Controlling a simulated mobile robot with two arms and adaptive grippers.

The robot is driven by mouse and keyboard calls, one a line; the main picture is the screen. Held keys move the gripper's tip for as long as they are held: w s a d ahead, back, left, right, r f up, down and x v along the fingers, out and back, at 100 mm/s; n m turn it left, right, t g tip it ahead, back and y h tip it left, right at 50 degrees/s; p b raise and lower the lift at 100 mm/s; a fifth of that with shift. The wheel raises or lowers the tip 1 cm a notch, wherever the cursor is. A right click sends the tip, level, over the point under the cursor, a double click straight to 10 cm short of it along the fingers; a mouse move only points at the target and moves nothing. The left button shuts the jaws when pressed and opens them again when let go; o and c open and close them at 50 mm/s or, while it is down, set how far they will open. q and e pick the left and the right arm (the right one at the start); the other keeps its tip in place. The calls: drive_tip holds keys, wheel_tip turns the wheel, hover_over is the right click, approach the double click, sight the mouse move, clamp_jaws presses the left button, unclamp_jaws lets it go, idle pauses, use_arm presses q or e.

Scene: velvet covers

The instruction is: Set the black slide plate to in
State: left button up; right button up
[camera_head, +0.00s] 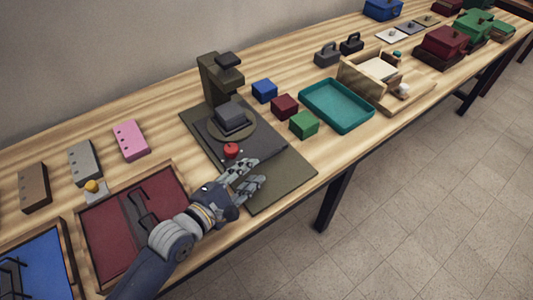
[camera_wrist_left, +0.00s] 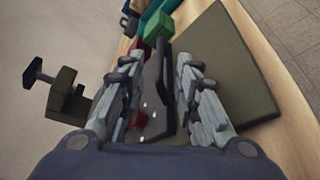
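The black slide plate (camera_head: 257,146) lies on the dark olive base (camera_head: 288,173) of a small press (camera_head: 212,80). A red knob (camera_head: 231,151) and pale marks are near its front. My left gripper (camera_head: 254,174) is over the front part of the base, beside the plate. In the left wrist view, a black upright bar (camera_wrist_left: 167,75), seemingly the plate's handle, stands between the two spread fingers. I see gaps on both sides of it, so the gripper looks open around it. The fingers partly hide the plate. My right gripper is not in view.
Blue (camera_head: 264,90), dark red (camera_head: 285,106) and green (camera_head: 304,124) cubes stand right of the press, before a teal tray (camera_head: 368,119). A dark red tray (camera_head: 100,241) lies to the left. The table's front edge runs close below my left arm.

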sight(263, 161)
use_arm(q)
drive_tip(key=x, duration=0.8)
drive_tip(key=shift+w+f, duration=0.1)
drive_tip(key=shift+w, duration=0.05)
